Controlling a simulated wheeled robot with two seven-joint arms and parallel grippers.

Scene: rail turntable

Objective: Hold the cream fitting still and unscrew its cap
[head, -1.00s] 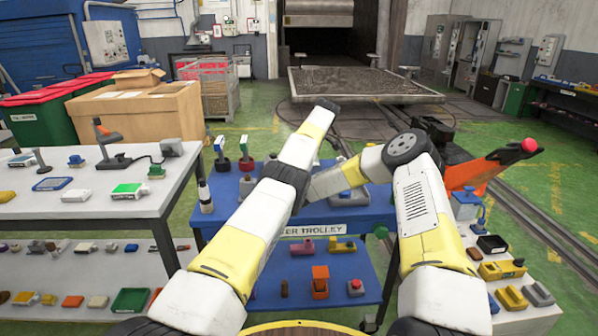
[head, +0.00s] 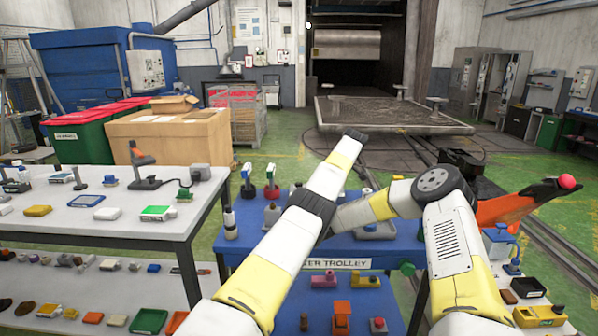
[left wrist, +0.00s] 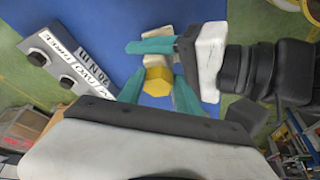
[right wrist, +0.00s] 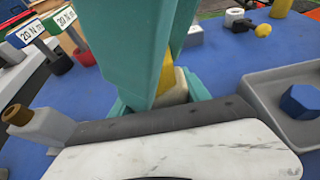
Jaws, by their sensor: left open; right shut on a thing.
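The cream fitting (left wrist: 158,42) shows in the left wrist view above the blue trolley top, with its yellow six-sided cap (left wrist: 157,84) below it in the picture. My right gripper (right wrist: 165,97) is shut on the cream fitting, which shows partly in the right wrist view (right wrist: 178,88). My left gripper (left wrist: 157,92) is open, with one teal finger on each side of the yellow cap. I cannot tell whether its fingers touch the cap. In the head view my arms hide both grippers and the fitting.
The blue trolley (head: 240,258) carries torque tools with 20 and 30 N m labels (right wrist: 35,33) and a grey tray (right wrist: 262,88) with a blue hex piece (right wrist: 303,101). A white table (head: 60,228) with several parts stands at the left.

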